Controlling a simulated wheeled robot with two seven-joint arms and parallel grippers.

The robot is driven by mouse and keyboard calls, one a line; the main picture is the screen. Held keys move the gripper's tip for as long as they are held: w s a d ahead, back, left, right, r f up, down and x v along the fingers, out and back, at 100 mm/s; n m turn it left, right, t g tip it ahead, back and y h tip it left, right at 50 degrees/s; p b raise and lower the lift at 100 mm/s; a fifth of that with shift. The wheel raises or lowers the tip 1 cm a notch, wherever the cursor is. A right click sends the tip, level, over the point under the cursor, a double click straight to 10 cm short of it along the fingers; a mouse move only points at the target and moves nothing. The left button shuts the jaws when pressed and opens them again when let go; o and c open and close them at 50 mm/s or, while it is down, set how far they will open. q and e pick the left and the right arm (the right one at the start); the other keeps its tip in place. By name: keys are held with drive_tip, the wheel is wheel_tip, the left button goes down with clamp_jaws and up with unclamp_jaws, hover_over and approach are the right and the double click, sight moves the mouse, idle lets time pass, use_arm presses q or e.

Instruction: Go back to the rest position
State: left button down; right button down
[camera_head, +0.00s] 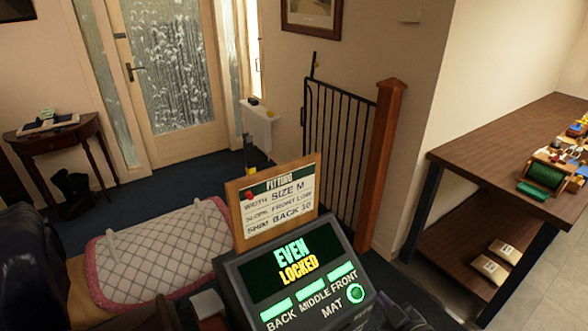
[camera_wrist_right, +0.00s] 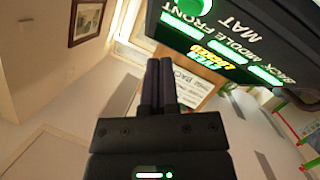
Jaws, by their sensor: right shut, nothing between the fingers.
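The fitting console (camera_head: 300,272) stands at the bottom centre of the head view. Its screen reads EVEN and LOCKED, with green BACK, MIDDLE and FRONT bars and a lit green MAT button (camera_head: 356,292). In the right wrist view, my right gripper (camera_wrist_right: 160,66) is shut and empty, with the console (camera_wrist_right: 225,45) at the upper right. I cannot make out my left gripper.
A brown workbench (camera_head: 480,150) with spools and small items stands on the right. A black gate with a wooden post (camera_head: 385,150) stands behind the console. A side table (camera_head: 55,133) and black boots (camera_head: 72,190) are at the left. Dark carpet lies before the door.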

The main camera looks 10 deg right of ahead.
drive_tip(key=s+f+m+g+h+b, duration=0.1)
drive_tip(key=s+f+g+b, duration=0.15)
drive_tip(key=f, duration=0.55)
drive_tip(key=s+f+m+g+h+b, duration=0.1)
drive_tip(key=s+f+b, duration=0.25)
drive_tip(key=f, duration=0.55)
drive_tip(key=s+a+f+m+g+b, duration=0.1)
drive_tip(key=s+a+f+g+b, duration=0.1)
drive_tip(key=s+f, duration=0.6)
drive_tip(key=s+a+f+m+g+b, duration=0.1)
drive_tip(key=s+a+f+g+b, duration=0.2)
drive_tip(key=s+f, duration=0.5)
drive_tip(key=s+a+f+m+g+b, duration=0.1)
drive_tip(key=s+f+g+b, duration=0.3)
drive_tip(key=s+f, duration=0.5)
drive_tip(key=s+a+g, duration=0.1)
drive_tip(key=s, duration=0.2)
drive_tip(key=shift+s+a+m+b, duration=0.15)
drive_tip(key=shift+s+m+b, duration=0.05)
drive_tip(key=shift+m+b, duration=0.1)
drive_tip(key=shift+g, duration=0.25)
